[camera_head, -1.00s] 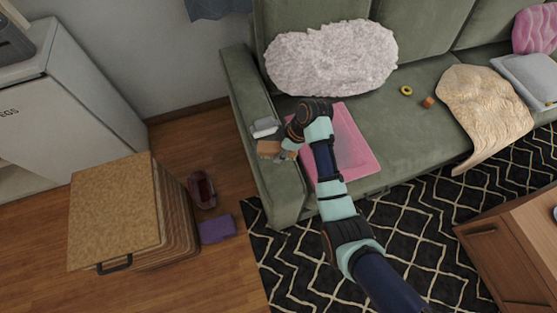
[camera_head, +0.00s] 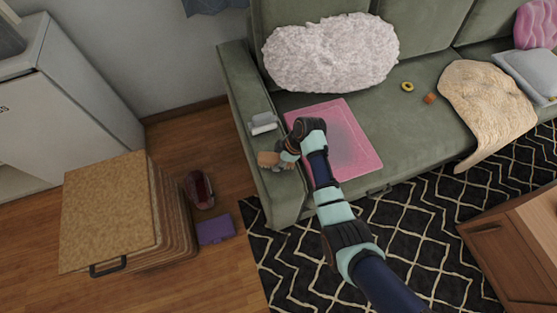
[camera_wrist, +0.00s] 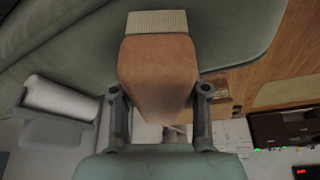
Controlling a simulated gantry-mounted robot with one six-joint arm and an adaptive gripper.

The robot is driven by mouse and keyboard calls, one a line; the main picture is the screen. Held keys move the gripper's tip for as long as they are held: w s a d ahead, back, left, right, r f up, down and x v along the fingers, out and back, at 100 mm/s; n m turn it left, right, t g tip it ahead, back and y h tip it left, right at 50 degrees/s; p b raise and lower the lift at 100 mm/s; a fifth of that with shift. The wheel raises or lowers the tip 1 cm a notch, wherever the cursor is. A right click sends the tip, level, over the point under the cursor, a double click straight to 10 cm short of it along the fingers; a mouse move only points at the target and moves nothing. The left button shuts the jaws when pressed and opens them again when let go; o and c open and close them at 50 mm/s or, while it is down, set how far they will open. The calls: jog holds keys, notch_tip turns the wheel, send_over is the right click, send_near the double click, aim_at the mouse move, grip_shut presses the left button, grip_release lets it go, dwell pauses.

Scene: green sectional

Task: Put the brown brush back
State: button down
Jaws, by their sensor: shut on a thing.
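The brown brush (camera_head: 267,159) is at the left armrest of the green sofa, in the head view. My gripper (camera_head: 284,158) is shut on it from its right side. In the wrist view the brown brush (camera_wrist: 158,75) fills the middle, between the two fingers of my gripper (camera_wrist: 159,104). Its pale bristle end points to the top of that picture. I cannot tell whether the brush touches the armrest (camera_head: 243,103) or hangs just above it.
A white roller (camera_head: 263,122) lies on the armrest behind the brush; it also shows in the wrist view (camera_wrist: 62,98). A pink mat (camera_head: 352,150) lies on the seat. A cork-topped box (camera_head: 110,205), a dark red object (camera_head: 198,188) and a purple item (camera_head: 215,229) stand left.

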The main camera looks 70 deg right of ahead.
jog(key=c, duration=0.6)
grip_release()
jog(key=shift+f, duration=0.1)
jog(key=shift+s+r, duration=0.1)
jog(key=shift+r, duration=0.3)
jog(key=p+v, duration=0.4)
jog(key=v, duration=0.7)
jog(key=shift+s+d+r, duration=0.1)
jog(key=shift+s+r, duration=0.1)
jog(key=shift+r, duration=0.05)
